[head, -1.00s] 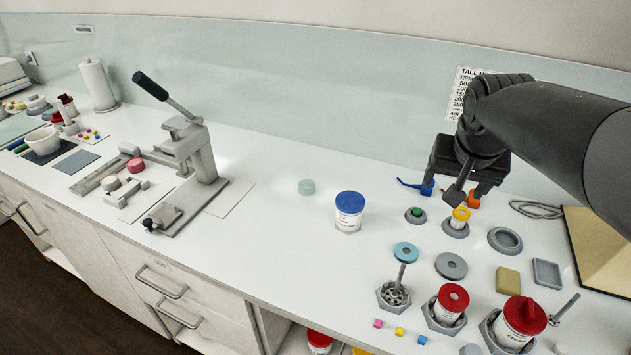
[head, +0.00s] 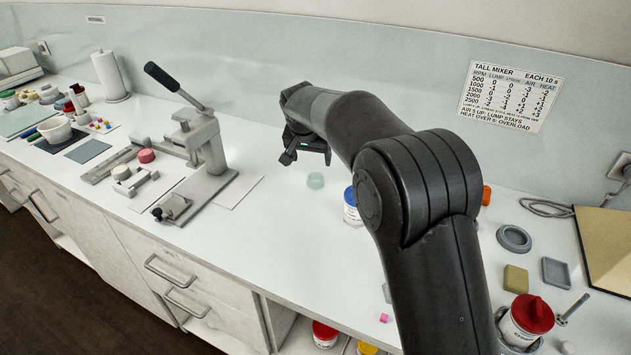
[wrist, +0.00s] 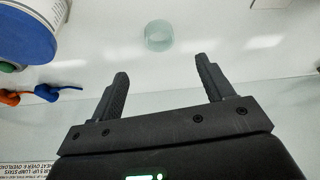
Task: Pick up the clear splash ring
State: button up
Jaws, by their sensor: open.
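The clear splash ring (head: 315,180) is a small pale green translucent ring standing on the white counter, right of the lever press. In the wrist view the ring (wrist: 159,36) lies beyond my fingertips, roughly centred between them and apart from both. My gripper (head: 307,150) is over the counter at the back, near the ring and above it. In the wrist view my gripper (wrist: 162,80) is open, with nothing between its two dark fingers.
A blue-lidded jar (head: 351,208) stands right of the ring, partly behind my arm; its blue lid (wrist: 25,32) shows at the wrist view's left. The lever press (head: 205,150) stands left. A white sheet (head: 238,190) lies between. The counter around the ring is clear.

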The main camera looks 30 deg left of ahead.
send_near(315, 176)
jog(key=shift+s+d+f, duration=0.1)
jog(key=shift+s+f, duration=0.15)
jog(key=shift+f, duration=0.35)
jog(key=shift+s+f, duration=0.25)
jog(key=shift+f, duration=0.3)
jog(key=x, duration=0.5)
jog(key=shift+w+d, duration=0.2)
jog(key=shift+d, duration=0.05)
jog(key=c, duration=1)
